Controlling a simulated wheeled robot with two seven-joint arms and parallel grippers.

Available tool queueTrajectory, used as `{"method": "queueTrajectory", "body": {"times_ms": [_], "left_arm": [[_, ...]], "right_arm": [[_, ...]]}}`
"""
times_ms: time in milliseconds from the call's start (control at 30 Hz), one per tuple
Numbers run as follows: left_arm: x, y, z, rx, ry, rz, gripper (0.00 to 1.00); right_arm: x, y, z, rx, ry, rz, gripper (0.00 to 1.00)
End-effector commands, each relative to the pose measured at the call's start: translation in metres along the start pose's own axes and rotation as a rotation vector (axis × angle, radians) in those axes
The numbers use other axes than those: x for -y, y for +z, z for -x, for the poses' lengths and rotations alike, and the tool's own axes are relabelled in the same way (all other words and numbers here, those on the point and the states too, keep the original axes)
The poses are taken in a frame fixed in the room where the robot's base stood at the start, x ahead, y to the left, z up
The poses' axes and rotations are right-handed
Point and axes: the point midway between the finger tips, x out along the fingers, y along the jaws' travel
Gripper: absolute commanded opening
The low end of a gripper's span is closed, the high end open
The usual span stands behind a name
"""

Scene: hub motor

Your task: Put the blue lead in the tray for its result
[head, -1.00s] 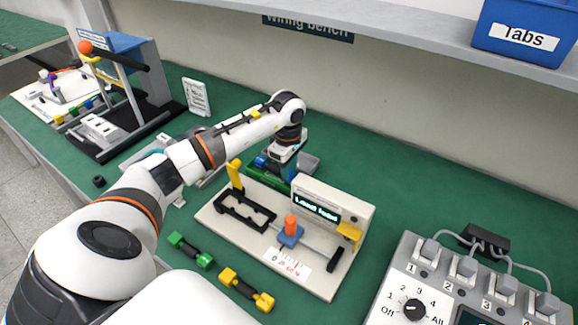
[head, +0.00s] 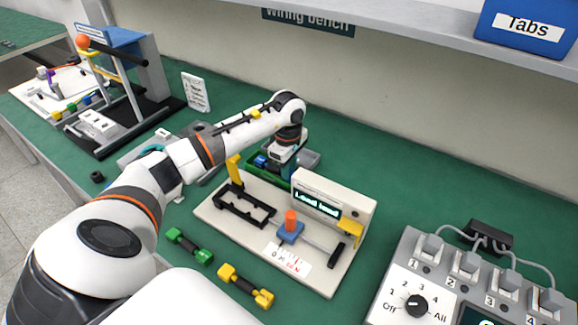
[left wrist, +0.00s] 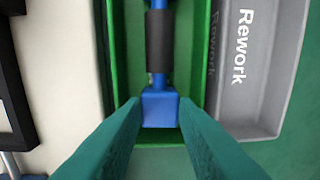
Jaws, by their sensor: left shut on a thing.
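The blue lead (left wrist: 160,80) has blue ends and a dark sleeve. In the left wrist view it lies lengthwise within the walls of the green tray (left wrist: 116,55). My left gripper (left wrist: 159,112) is shut on the lead's near blue end block, one teal finger on each side. In the head view the gripper (head: 283,162) points down over the green tray (head: 264,178), behind the test fixture (head: 222,215); a bit of the blue lead (head: 261,161) shows beside it. Whether the lead touches the tray floor is unclear. My right gripper is not in view.
A grey tray marked Rework (left wrist: 245,110) adjoins the green tray on the right. The fixture's display (head: 317,203) reads "Lead load". A green lead (head: 188,246) and a yellow lead (head: 245,286) lie in front. A switch box (head: 440,285) stands at right.

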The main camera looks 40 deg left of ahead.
Motion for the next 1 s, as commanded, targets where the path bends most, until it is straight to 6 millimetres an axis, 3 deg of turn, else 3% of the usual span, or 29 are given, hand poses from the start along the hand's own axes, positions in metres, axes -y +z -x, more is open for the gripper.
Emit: {"method": "queueTrajectory", "body": {"times_ms": [100,133,300,500,633,1000], "left_arm": [[0.000,0.000,0.001,0.000,-0.001,0.000,0.00],[0.000,0.000,0.001,0.000,-0.001,0.000,0.28],[0.000,0.000,0.000,0.001,0.000,0.000,0.52],[0.000,0.000,0.001,0.001,0.000,0.000,0.52],[0.001,0.000,0.013,0.000,-0.002,0.000,0.52],[0.001,0.000,0.087,0.001,-0.005,-0.001,0.52]], "right_arm": [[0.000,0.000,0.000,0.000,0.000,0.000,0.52],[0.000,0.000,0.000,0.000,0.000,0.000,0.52],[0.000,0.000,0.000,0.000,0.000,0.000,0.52],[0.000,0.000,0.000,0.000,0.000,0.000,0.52],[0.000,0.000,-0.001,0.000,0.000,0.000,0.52],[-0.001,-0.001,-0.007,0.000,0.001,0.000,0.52]]}}
